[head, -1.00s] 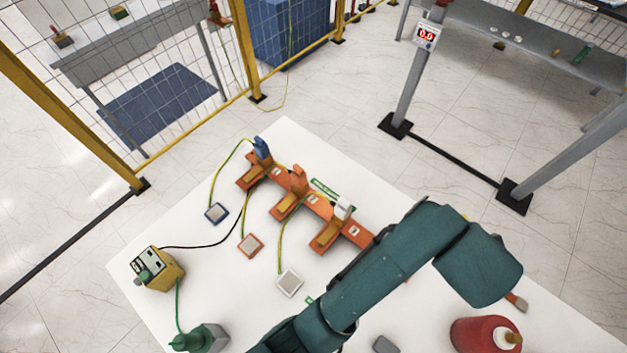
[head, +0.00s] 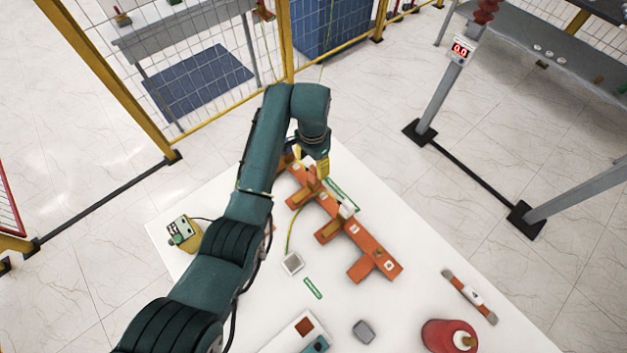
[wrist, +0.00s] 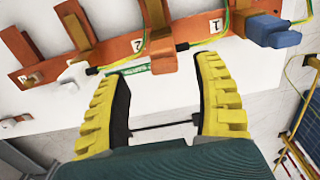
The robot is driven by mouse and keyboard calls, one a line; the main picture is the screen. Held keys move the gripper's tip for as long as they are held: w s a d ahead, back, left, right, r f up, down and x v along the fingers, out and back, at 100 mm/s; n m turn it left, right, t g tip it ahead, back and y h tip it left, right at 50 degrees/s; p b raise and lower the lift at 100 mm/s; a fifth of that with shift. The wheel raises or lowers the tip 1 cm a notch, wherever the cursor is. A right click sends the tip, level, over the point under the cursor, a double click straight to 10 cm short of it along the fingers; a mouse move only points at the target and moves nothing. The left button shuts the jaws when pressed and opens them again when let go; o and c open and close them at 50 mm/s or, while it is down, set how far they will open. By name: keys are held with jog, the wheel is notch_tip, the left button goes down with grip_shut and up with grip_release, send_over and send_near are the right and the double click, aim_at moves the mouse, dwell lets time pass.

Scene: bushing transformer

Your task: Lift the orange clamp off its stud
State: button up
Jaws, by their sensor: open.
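The orange clamp (wrist: 162,50) stands on a branch of the orange bar (wrist: 100,52), by the label 2, in the wrist view. My gripper (wrist: 163,70) is open, with one yellow finger on each side of the clamp's near end. The clamp looks between or just beyond the fingertips; I see no grip on it. In the head view my gripper (head: 311,168) hangs over the bar at the clamp and mostly hides it. The stud under the clamp is hidden.
A blue clamp (wrist: 272,30) sits close to the right of my gripper in the wrist view. A white clamp (head: 347,208) stands on the bar's other side. Green-yellow cables run from the clamps.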

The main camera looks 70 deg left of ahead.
aim_at(314, 176)
jog(key=f, duration=0.8)
jog(key=shift+w+a+f, duration=0.2)
grip_shut()
